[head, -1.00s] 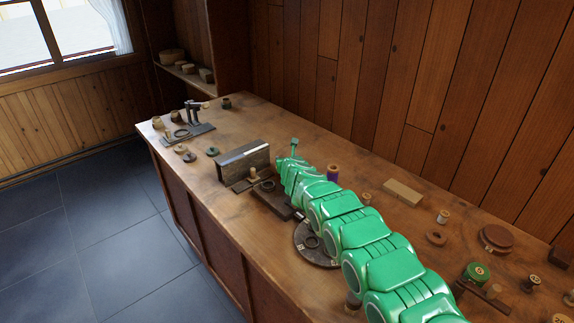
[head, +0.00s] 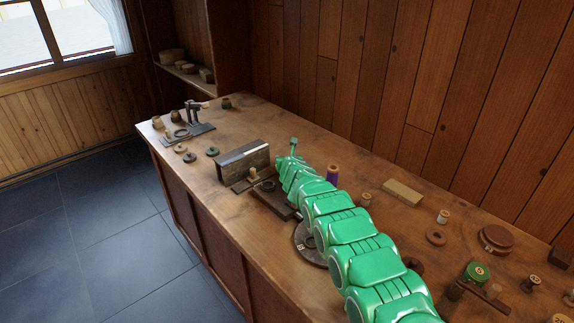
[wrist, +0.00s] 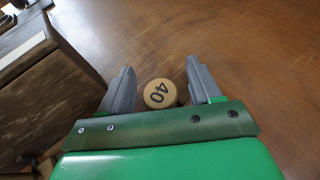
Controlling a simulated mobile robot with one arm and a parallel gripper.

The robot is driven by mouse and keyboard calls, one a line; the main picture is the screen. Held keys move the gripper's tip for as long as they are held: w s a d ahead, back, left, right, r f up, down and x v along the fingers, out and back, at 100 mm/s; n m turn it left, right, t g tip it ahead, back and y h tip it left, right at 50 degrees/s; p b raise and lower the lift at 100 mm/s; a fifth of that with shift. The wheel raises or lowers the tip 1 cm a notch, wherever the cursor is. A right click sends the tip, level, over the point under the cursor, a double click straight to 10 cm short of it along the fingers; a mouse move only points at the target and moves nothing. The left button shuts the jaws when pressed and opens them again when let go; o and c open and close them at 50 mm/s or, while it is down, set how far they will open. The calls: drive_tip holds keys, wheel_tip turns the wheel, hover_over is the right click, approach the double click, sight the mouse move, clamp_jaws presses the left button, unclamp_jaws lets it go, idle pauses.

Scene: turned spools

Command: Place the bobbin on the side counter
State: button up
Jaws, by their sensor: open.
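In the head view, my gripper (head: 292,150) is low over the wooden bench (head: 240,115), just right of a grey block-like box (head: 243,160). The numbered bobbin cannot be made out there. I cannot tell which surface is the side counter.
A purple-wound spool (head: 332,174) stands close right of my gripper. A dark round disc (head: 308,245) lies beside my arm. A tan block (head: 402,192) and several spools are further right. A shelf (head: 188,77) with bowls is at the back left.

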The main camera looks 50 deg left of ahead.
drive_tip(key=c, duration=1.1)
drive_tip(key=shift+r, duration=0.15)
drive_tip(key=shift+r, duration=1.4)
drive_tip(key=shift+s+d+r, duration=0.4)
drive_tip(key=shift+d+r, duration=0.25)
drive_tip(key=shift+r, duration=0.2)
drive_tip(key=shift+s+d+r, duration=0.15)
drive_tip(key=shift+d+r, duration=0.15)
drive_tip(key=shift+r, duration=0.2)
drive_tip(key=shift+s+d+r, duration=0.15)
drive_tip(key=shift+d+r, duration=0.1)
drive_tip(key=shift+r, duration=0.25)
drive_tip(key=shift+a+r+v, duration=0.1)
drive_tip(key=shift+r+v, duration=0.15)
drive_tip(key=shift+v, duration=1.85)
drive_tip(key=shift+a+r+v, duration=0.1)
drive_tip(key=shift+r+v, duration=0.1)
drive_tip(key=shift+v, duration=1.9)
drive_tip(key=shift+a+r+v, duration=0.1)
drive_tip(key=shift+r+v, duration=0.15)
drive_tip(key=shift+v, duration=1.85)
